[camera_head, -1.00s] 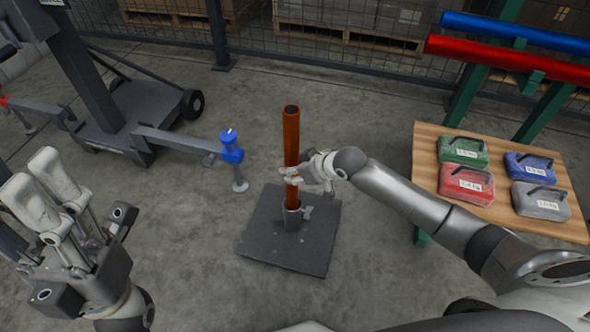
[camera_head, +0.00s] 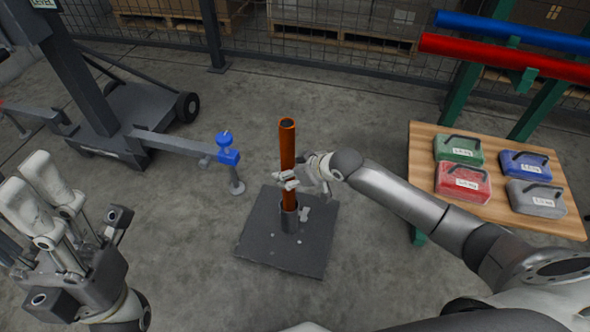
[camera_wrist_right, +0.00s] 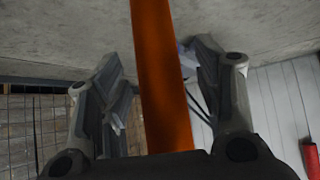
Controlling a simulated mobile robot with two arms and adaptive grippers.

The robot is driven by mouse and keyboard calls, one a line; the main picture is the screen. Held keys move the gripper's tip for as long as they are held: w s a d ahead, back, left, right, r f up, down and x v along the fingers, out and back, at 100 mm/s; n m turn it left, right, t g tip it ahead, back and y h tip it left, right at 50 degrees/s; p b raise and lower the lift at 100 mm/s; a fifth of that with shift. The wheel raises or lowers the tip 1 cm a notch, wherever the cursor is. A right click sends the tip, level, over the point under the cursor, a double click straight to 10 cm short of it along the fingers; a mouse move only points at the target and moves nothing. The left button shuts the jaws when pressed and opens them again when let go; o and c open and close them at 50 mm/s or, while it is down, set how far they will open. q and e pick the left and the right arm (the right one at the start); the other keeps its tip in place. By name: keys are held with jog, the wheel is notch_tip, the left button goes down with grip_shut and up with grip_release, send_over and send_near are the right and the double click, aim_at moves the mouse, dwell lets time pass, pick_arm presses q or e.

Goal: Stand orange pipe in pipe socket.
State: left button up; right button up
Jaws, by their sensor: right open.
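The orange pipe (camera_head: 287,146) stands upright with its lower end inside the pipe socket (camera_head: 290,219) on a dark square base plate (camera_head: 265,250). My right gripper (camera_head: 287,181) is at the pipe's lower middle, above the socket. In the right wrist view, the pipe (camera_wrist_right: 162,80) passes between the spread fingers of my right gripper (camera_wrist_right: 165,85), with gaps on both sides. The pipe's bottom end is hidden in the socket. My left gripper (camera_head: 28,180) is open and empty at the left edge, away from the pipe.
A wooden table (camera_head: 423,160) with several coloured cases stands at right. Behind it, a red pipe (camera_head: 500,57) and a blue pipe (camera_head: 510,33) lie on a green rack. A wheeled grey frame with a blue fitting (camera_head: 228,155) is left of the plate. Floor around the plate is clear.

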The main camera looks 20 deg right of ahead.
jog(key=v, duration=1.2)
jog(key=shift+w, duration=0.1)
dwell(0.5)
